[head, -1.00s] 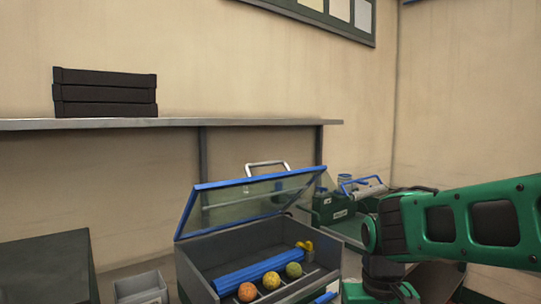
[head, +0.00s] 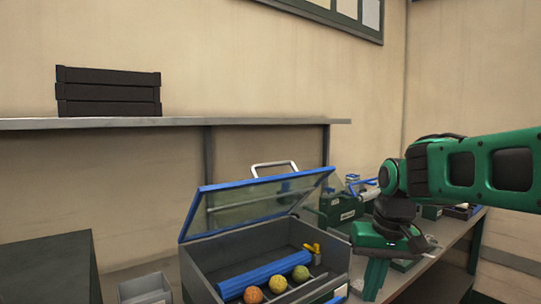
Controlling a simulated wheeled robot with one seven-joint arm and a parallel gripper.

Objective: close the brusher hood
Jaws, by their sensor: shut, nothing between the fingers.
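The brusher hood (head: 250,184) is a clear panel with a blue frame. It stands tilted open above the grey brusher box (head: 200,264), with a pale handle (head: 274,167) at its upper edge. Inside the box lie a blue roller (head: 262,272), a yellow fitting (head: 311,247) and three fruits: an orange one (head: 253,295), a yellow-orange one (head: 278,284) and a green one (head: 301,272). My gripper (head: 370,294) hangs just right of the box, pointing down, apart from the hood. It is shut and empty; its tips are near the lower picture edge.
A green machine (head: 338,208) with blue parts stands behind the box on the bench. A small grey bin (head: 146,289) and a dark cabinet (head: 45,268) are at left. Black stacked crates (head: 108,93) sit on the wall shelf (head: 190,121).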

